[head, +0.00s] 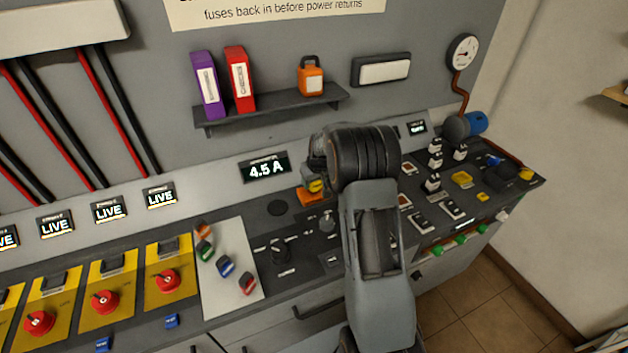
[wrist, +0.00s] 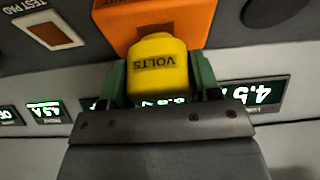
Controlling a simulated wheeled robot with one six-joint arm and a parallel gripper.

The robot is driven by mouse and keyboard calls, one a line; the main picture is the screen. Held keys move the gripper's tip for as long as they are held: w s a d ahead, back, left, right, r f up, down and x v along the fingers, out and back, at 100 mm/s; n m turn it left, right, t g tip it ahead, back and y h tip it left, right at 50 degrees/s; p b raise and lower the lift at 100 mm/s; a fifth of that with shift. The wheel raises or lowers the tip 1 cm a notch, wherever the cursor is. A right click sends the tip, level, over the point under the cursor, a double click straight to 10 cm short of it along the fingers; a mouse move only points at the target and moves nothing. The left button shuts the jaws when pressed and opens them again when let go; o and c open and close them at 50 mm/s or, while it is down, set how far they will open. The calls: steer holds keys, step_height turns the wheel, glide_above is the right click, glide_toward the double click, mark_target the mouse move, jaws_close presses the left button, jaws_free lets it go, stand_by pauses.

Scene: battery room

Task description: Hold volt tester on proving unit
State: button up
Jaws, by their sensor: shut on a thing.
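The yellow volt tester (wrist: 158,66), marked VOLTS, is between the green fingers of my gripper (wrist: 160,82), which is shut on it. The word appears upside down in the wrist view. An orange block (wrist: 152,22), apparently the proving unit, is directly at the tester's far end; the tester hides part of it, and I cannot tell whether they touch. In the head view, the yellow tester (head: 315,186) shows just above the orange block (head: 308,197) on the bench, left of my wrist. My arm hides part of this area.
A lit 4.5 A display (head: 265,170) is on the panel left of my gripper. Red rotary switches (head: 167,280) on yellow plates line the left bench. A pale plate (head: 229,270) holds coloured fuses. Black switches (head: 433,183) stand to the right. A shelf (head: 270,108) is above.

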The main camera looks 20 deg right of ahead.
steer(key=shift+f+b, duration=0.6)
steer(key=shift+b, duration=0.05)
stand_by(2.3)
steer(key=shift+r+p, duration=1.9)
steer(key=shift+r, duration=1.7)
steer(key=shift+f, duration=0.1)
